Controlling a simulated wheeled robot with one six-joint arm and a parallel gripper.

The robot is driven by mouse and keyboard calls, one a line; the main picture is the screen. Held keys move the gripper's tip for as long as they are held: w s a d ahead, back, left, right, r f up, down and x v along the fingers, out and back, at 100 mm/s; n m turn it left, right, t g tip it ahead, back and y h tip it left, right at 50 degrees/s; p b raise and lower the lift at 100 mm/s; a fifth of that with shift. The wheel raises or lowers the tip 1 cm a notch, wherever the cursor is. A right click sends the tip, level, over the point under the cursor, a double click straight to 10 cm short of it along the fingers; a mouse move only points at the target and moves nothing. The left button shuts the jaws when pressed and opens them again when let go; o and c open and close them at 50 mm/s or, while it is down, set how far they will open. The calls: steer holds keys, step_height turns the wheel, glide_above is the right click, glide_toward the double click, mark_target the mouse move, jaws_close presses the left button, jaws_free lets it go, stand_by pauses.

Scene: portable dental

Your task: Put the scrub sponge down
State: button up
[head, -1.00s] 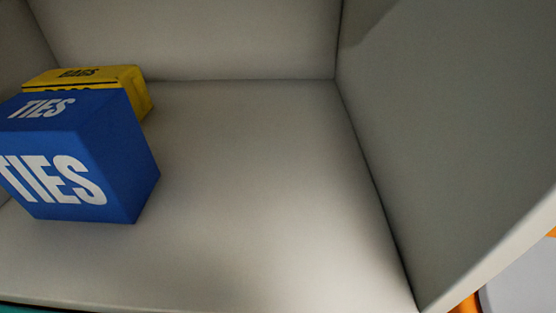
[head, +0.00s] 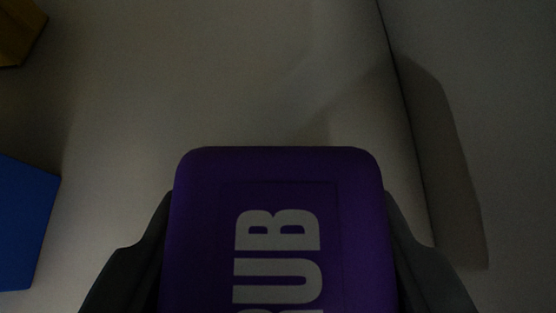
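The scrub sponge (head: 210,235) is a purple rounded block with pale letters, of which "UB" is readable. It fills the lower middle of the head view, and its near end is cut off by the bottom edge. My gripper (head: 282,240) has one dark finger on each side of the sponge and is shut on it. The sponge is over the pale floor (head: 225,85) of a box-like compartment. I cannot tell whether its underside touches the floor.
A blue box (head: 22,225) stands at the left edge, apart from the sponge. Part of a yellow box (head: 18,30) shows at the upper left. The compartment's right wall (head: 500,110) rises close on the right. The floor ahead of the sponge is clear.

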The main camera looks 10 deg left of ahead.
steer(key=shift+f, duration=0.75)
steer(key=shift+f, duration=0.15)
steer(key=o, duration=1.3)
steer(key=shift+r, duration=0.2)
steer(key=v, duration=0.5)
steer(key=shift+s+d+r, duration=0.1)
steer(key=shift+s, duration=0.1)
steer(key=s, duration=0.3)
steer(key=s+d, duration=0.1)
steer(key=s, duration=0.3)
steer(key=s+d, duration=0.1)
steer(key=s, duration=0.3)
steer(key=shift+s+d, duration=0.1)
steer(key=shift+s, duration=0.1)
steer(key=shift+s, duration=0.1)
